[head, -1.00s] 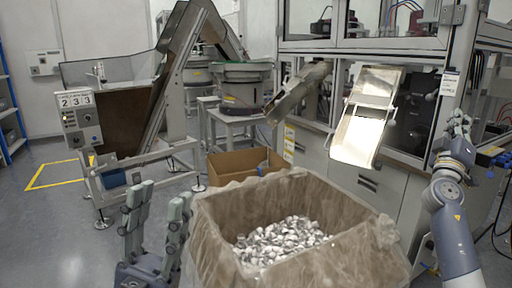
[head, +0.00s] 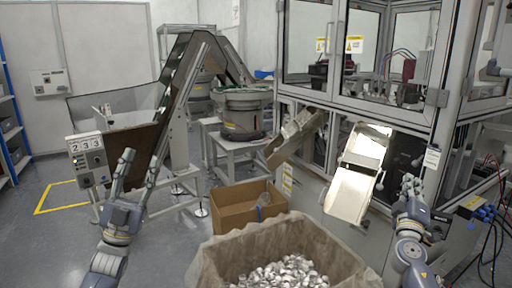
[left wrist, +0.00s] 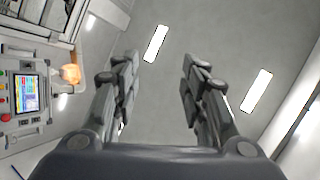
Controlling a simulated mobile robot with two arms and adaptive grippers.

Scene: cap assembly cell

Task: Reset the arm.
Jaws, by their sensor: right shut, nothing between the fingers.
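My left gripper (head: 138,167) points upward at the left of the head view, in front of the hopper conveyor and left of the lined bin. It is open and empty; in the left wrist view its two fingers (left wrist: 158,72) stand well apart with only the ceiling behind them. My right gripper (head: 411,184) is raised at the right of the head view, beside the steel chute. It is shut with nothing in it.
A plastic-lined bin (head: 215,262) with many small metallic caps stands at the front centre. A cardboard box (head: 235,210) is behind it. A steel chute (head: 352,190) slopes from the glazed machine at right. A conveyor (head: 180,100) stands behind my left arm. Floor is free at far left.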

